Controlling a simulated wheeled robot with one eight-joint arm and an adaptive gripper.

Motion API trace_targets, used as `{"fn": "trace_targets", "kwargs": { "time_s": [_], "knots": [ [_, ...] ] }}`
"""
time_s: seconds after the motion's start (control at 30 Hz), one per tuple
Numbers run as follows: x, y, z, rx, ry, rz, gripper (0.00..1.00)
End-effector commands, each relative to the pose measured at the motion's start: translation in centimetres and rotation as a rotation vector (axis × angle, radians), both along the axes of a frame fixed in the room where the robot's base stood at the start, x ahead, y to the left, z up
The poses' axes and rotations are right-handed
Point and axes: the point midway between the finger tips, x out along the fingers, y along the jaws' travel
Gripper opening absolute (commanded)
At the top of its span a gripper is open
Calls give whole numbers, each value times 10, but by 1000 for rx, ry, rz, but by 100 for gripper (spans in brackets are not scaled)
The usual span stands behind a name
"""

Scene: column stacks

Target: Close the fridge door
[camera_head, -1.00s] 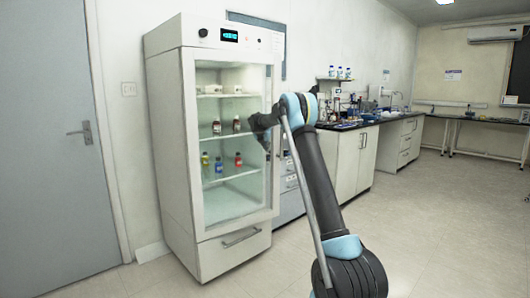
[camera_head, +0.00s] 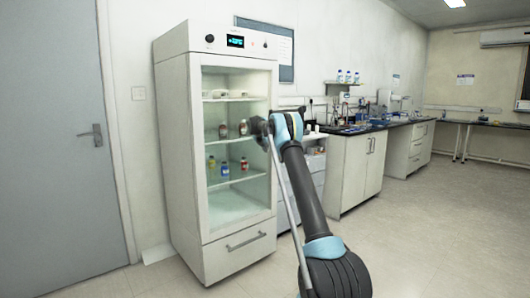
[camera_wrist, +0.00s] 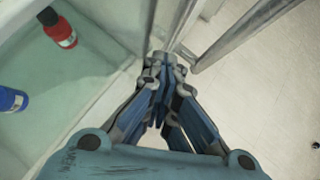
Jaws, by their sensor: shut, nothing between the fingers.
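The white fridge (camera_head: 178,140) stands left of centre in the head view, its lit shelves and bottles visible. I cannot make out the fridge door clearly; pale metal bars (camera_wrist: 237,32), perhaps part of its frame or handle, cross the top right of the wrist view. My gripper (camera_head: 258,128) is in front of the right side of the fridge opening. In the wrist view my gripper (camera_wrist: 163,62) is shut and empty, its tips close to a pale vertical edge and the bars. Whether it touches them I cannot tell.
A red bottle (camera_wrist: 60,30) and a blue bottle (camera_wrist: 12,99) are inside the fridge, left of my gripper. A grey room door (camera_head: 55,140) is at far left. Lab counters (camera_head: 355,165) stand to the right. The floor (camera_head: 430,235) at right is clear.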

Motion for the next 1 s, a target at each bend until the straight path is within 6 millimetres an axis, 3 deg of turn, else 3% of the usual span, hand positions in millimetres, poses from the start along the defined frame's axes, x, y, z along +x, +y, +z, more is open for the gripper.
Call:
{"fn": "trace_targets", "kwargs": {
  "time_s": [0.33, 0.63, 1.0],
  "knots": [
    [-2, -6, 0, 1, 0, -2, 0],
    [-26, -26, 0, 0, 1, 0, 0],
    [-59, -48, 43, 0, 1, 2, 0]
  ]
}}
